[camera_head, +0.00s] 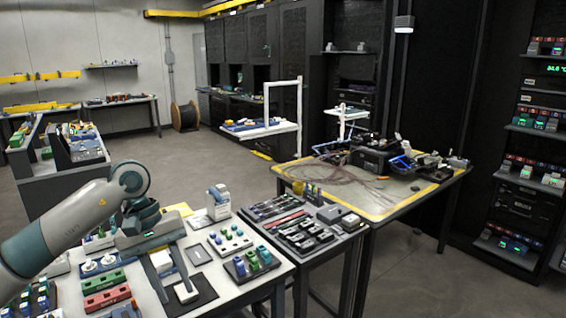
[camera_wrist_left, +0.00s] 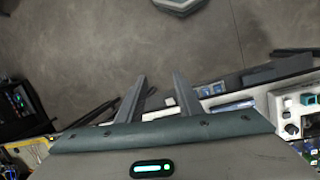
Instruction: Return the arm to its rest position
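My left arm comes in from the left in the head view, bent at a grey joint above the white workbench (camera_head: 215,262). My left gripper (camera_head: 172,282) points down over the bench, with its two fingers apart. A small white block (camera_head: 186,293) on a dark pad lies by the fingertips; I cannot tell whether they touch it. In the left wrist view the left gripper (camera_wrist_left: 158,92) also shows two spread fingers, with floor and a bench edge behind them and nothing held between. My right arm and gripper are not in view.
A tray of black parts (camera_head: 300,232) lies to the right. A yellow-edged table (camera_head: 385,205) stands beyond. Open floor (camera_head: 225,165) lies behind.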

